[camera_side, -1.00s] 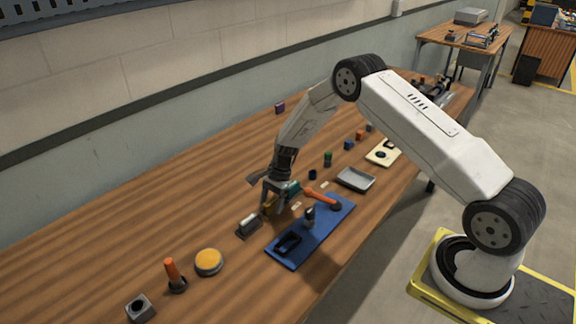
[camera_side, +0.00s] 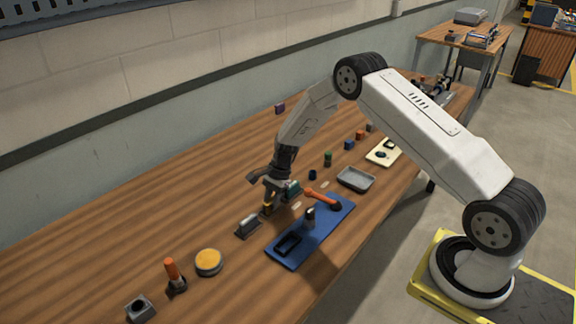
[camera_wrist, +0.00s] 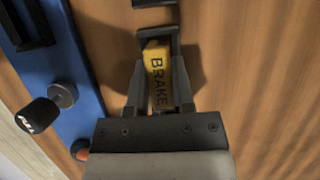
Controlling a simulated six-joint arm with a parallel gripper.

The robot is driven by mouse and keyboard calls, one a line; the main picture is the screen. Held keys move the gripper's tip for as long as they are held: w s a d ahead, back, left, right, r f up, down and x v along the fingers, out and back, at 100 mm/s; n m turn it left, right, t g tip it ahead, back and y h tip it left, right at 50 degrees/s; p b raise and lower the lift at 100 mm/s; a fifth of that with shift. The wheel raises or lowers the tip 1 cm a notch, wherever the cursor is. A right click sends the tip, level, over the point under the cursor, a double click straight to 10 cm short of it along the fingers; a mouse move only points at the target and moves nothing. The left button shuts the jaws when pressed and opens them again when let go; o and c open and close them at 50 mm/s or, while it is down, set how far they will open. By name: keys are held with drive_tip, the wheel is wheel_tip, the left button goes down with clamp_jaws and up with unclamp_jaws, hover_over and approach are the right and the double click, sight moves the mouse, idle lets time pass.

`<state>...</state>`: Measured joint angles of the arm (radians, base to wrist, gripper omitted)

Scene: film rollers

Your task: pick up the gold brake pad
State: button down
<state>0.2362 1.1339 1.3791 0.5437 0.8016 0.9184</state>
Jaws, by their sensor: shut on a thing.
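The gold brake pad (camera_wrist: 159,82) is a yellow block with "BRAKE" printed on it. In the wrist view it sits between the two fingers of my gripper (camera_wrist: 159,95), which is shut on it. Its far end is by a dark holder (camera_wrist: 160,34) near the top of the view. In the side view my gripper (camera_side: 268,199) is low over the wooden table, and the gold pad (camera_side: 267,209) shows small beneath it, partly hidden by the fingers. I cannot tell whether the pad is clear of the holder.
A blue mat (camera_side: 318,235) with black parts lies right of my gripper, with an orange-handled tool (camera_side: 321,197) by its far end. A grey tray (camera_side: 356,178) lies farther right.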

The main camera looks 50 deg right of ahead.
drive_tip(key=shift+r, duration=0.7)
drive_tip(key=s+a+r, duration=0.1)
drive_tip(key=s+r, duration=1)
drive_tip(key=s, duration=0.3)
